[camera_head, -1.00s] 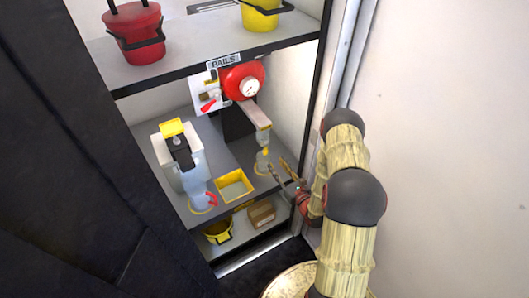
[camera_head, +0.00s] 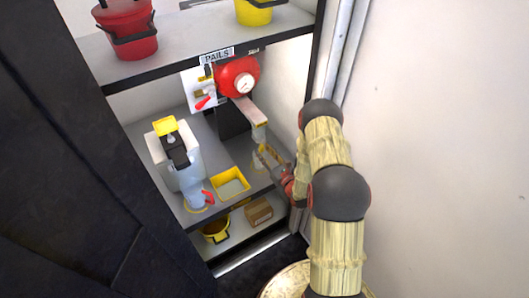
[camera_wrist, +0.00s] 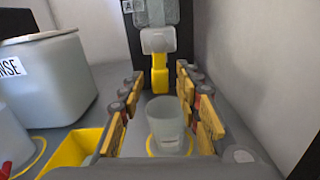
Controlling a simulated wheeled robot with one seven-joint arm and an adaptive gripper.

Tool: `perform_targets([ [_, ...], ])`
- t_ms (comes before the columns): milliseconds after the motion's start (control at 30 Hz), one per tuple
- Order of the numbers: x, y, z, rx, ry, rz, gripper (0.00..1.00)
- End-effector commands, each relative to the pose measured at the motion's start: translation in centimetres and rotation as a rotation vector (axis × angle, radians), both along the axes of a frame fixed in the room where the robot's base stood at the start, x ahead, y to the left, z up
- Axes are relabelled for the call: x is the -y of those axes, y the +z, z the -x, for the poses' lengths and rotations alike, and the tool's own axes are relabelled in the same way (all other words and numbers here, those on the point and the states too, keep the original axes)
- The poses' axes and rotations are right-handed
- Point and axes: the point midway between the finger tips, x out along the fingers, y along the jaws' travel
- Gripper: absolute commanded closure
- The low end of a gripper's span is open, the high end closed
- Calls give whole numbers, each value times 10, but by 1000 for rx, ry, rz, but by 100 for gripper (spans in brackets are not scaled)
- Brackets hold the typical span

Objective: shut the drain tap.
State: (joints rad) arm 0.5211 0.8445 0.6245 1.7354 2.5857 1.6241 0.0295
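No part is labelled as the drain tap, so I cannot tell which one it is. A red lever (camera_head: 203,103) sits on the white panel beside the red drum with a gauge (camera_head: 237,77). A pale spout arm (camera_head: 250,110) runs down from the drum. In the wrist view a grey outlet with a yellow piece (camera_wrist: 160,78) hangs beyond a clear cup (camera_wrist: 165,125). My gripper (camera_head: 262,157) is below the spout end; in the wrist view (camera_wrist: 160,110) its fingers are apart, with the cup between them. No firm grip shows.
A white container (camera_head: 172,160) marked "NSE" in the wrist view and a clear jug with a red handle (camera_head: 208,197) stand left. A yellow tray (camera_head: 231,184) lies beside the cup. The shelf above holds pails. A wall is close on the right.

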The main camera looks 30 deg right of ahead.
Motion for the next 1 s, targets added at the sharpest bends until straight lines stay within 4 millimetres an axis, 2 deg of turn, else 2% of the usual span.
perform_targets([
  [533,0,0,0,0,0,0,99],
  [1000,-2,1,0,-1,0,-38,100],
])
